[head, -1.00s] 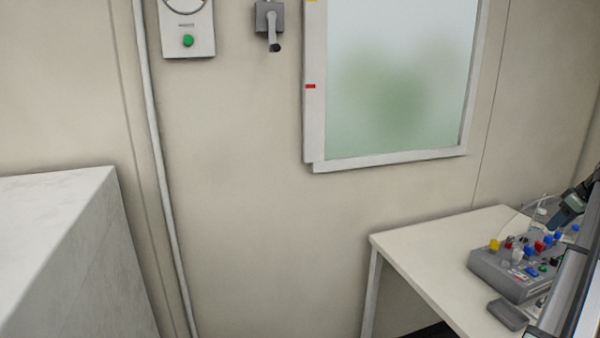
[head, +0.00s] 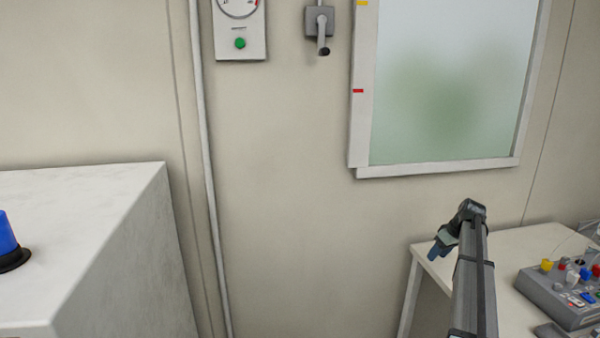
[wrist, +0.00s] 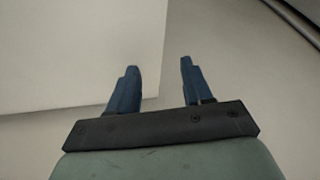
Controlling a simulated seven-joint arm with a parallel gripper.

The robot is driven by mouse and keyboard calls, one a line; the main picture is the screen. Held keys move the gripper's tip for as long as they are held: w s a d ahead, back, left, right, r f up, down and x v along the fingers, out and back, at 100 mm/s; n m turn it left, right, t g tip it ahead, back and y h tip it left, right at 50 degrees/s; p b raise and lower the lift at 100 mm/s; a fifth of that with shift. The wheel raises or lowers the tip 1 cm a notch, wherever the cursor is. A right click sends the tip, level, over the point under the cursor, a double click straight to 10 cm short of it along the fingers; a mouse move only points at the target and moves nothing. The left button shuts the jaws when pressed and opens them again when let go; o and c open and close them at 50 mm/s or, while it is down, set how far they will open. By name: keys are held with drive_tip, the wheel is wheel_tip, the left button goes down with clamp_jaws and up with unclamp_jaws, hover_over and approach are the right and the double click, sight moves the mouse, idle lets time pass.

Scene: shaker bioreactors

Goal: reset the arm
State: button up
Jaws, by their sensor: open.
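My gripper (wrist: 160,75) shows in the wrist view with its two blue fingers apart and nothing between them. In the head view my gripper (head: 434,252) is small, at the end of my dark arm, and points down and to the left. It appears in front of the left end of the white table. The wrist view shows only plain pale surfaces beyond the fingers.
A white table (head: 470,245) at the right bears a grey control box (head: 555,300) with coloured knobs. A large white block (head: 90,200) stands at the left with a blue object (head: 6,235) on it. A wall with a window (head: 440,90) is behind. Between block and table is open room.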

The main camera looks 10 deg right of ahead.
drive_tip(key=w+a+f, duration=0.2)
drive_tip(key=a+f, duration=0.3)
drive_tip(key=a, duration=0.3)
drive_tip(key=s+a+f+m+g, duration=0.1)
drive_tip(key=s+a+f+g, duration=0.1)
drive_tip(key=s+a+f, duration=0.5)
drive_tip(key=s+a+f+g, duration=0.1)
drive_tip(key=s+a+f, duration=0.3)
drive_tip(key=a+f, duration=0.7)
drive_tip(key=s+a+f+m+g, duration=0.15)
drive_tip(key=s+a+f, duration=0.4)
drive_tip(key=f, duration=0.65)
drive_tip(key=s+a+f+g, duration=0.2)
drive_tip(key=s+a+f, duration=0.3)
drive_tip(key=s, duration=0.3)
drive_tip(key=s+a+f+g, duration=0.1)
drive_tip(key=s+a+f, duration=0.35)
drive_tip(key=s, duration=0.35)
drive_tip(key=s+a+f+g+h, duration=0.1)
drive_tip(key=s+a+f, duration=0.1)
drive_tip(key=s, duration=0.8)
drive_tip(key=s+a+f+g+h, duration=0.1)
drive_tip(key=s+a+f+g, duration=0.1)
drive_tip(key=s, duration=0.9)
drive_tip(key=shift+s+a, duration=0.3)
drive_tip(key=shift+a, duration=0.5)
